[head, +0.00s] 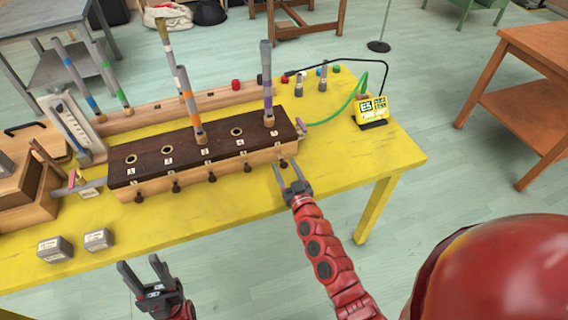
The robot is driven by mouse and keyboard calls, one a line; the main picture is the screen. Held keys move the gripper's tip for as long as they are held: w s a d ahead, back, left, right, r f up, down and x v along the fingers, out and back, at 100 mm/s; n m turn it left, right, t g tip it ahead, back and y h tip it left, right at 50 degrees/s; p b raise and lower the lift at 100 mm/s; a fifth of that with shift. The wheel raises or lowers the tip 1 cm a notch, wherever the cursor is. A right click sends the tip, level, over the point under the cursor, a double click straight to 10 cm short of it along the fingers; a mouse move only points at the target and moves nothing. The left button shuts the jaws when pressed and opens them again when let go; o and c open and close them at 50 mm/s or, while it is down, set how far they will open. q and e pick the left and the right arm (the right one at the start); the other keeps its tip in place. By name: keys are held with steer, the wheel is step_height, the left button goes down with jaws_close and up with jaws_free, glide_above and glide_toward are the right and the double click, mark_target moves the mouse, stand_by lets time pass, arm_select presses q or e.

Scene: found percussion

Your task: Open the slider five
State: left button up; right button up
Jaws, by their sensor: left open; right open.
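A long wooden box (224,167) with a dark top stands on the yellow table. Several small dark slider knobs stick out along its front face. The rightmost knob (283,162), which I take to be slider five, is near the box's right end; the number labels are too small to read. My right gripper (288,166) is open with its fingertips at this knob, one to either side; I cannot tell whether they touch it. My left gripper (139,263) is open and empty, in front of the table's near edge.
Coloured tubes stand in the box's top, including a purple-banded one (267,85) at the right. Two grey metal blocks (55,249) lie near the table's front left.

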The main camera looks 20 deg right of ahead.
steer(key=shift+w, duration=0.8)
jaws_close()
stand_by(0.9)
